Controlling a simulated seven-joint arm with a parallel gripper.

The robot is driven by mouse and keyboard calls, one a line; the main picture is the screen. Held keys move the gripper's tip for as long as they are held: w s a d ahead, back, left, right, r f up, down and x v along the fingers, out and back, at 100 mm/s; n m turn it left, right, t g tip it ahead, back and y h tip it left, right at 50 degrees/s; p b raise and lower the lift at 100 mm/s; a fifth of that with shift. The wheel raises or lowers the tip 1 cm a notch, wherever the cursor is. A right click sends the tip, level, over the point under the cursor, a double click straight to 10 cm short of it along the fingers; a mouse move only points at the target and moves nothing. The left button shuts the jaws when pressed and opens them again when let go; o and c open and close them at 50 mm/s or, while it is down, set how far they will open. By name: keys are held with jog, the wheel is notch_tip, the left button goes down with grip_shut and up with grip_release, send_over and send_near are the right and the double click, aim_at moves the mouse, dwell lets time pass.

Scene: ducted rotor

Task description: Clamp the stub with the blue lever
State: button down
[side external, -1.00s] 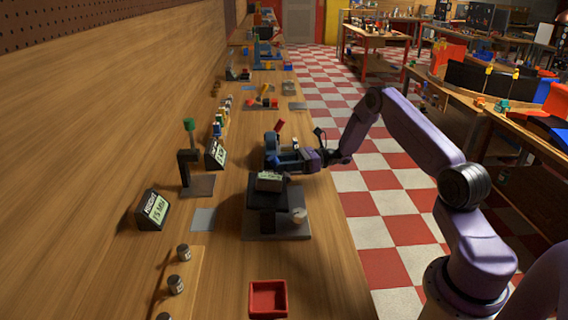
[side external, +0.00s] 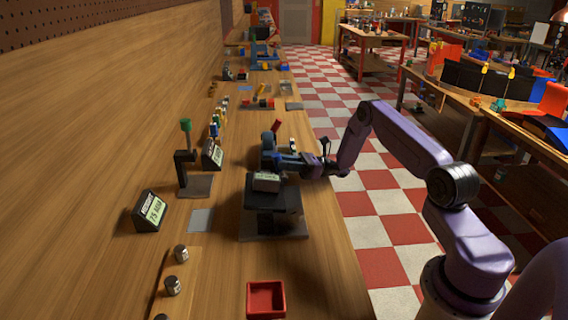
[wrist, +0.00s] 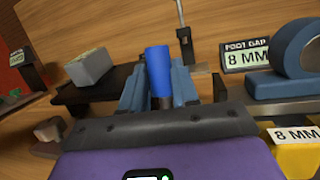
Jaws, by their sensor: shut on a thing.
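The blue lever (wrist: 158,66) stands upright in the middle of the wrist view, with a dark lower part. My gripper (wrist: 160,95) has one blue-grey finger on each side of it and is shut on it. In the side view my gripper (side external: 289,161) is above the bench, behind the dark fixture; the lever cannot be made out there. A thick blue ring (wrist: 290,48) on a blue foot is to the right of my gripper in the wrist view. I cannot pick out the stub for certain; my fingers and the purple gripper body hide the area under the lever.
A grey block (wrist: 91,68) sits on a black platform left of the lever. An 8 MM sign (wrist: 246,56) stands close on the right. A red lever (side external: 277,126) rises behind my gripper.

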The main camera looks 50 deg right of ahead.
jog(key=c, duration=0.8)
grip_release()
jog(key=shift+c, duration=0.2)
jog(key=v, duration=0.5)
jog(key=shift+d+r, duration=0.1)
jog(key=shift+r, duration=0.1)
notch_tip(320, 180, up, 7)
jog(key=shift+f, duration=0.2)
